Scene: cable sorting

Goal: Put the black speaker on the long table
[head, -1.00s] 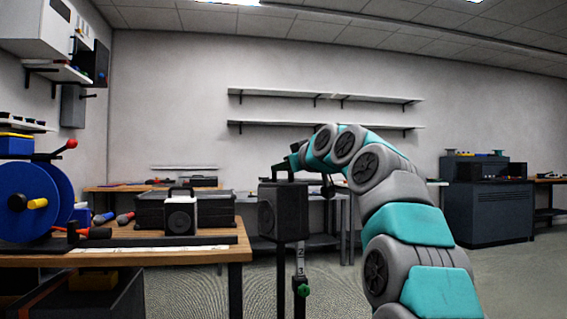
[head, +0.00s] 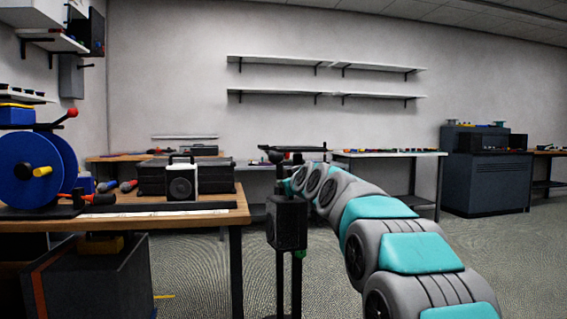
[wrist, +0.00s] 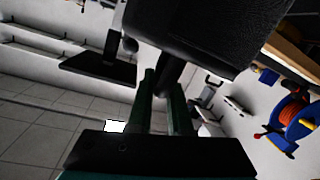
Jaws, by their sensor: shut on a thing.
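The black speaker (head: 287,224) hangs upright from my gripper in the head view, right of the wooden table's front corner. It also fills the top of the wrist view (wrist: 215,30), tilted there. My gripper (wrist: 165,82) is shut on the speaker's handle; in the head view the fingertips are mostly hidden. The wooden table (head: 130,227) is at the left, and a white-topped table (head: 390,154) stands at the back. I cannot tell which one is the long table.
A black stand with a flat top plate (head: 294,149) stands close behind the speaker. The wooden table holds a white speaker (head: 183,180), black cases (head: 150,179) and a blue cable reel (head: 27,172). Open floor lies to the right. A dark cabinet (head: 486,180) is at the back right.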

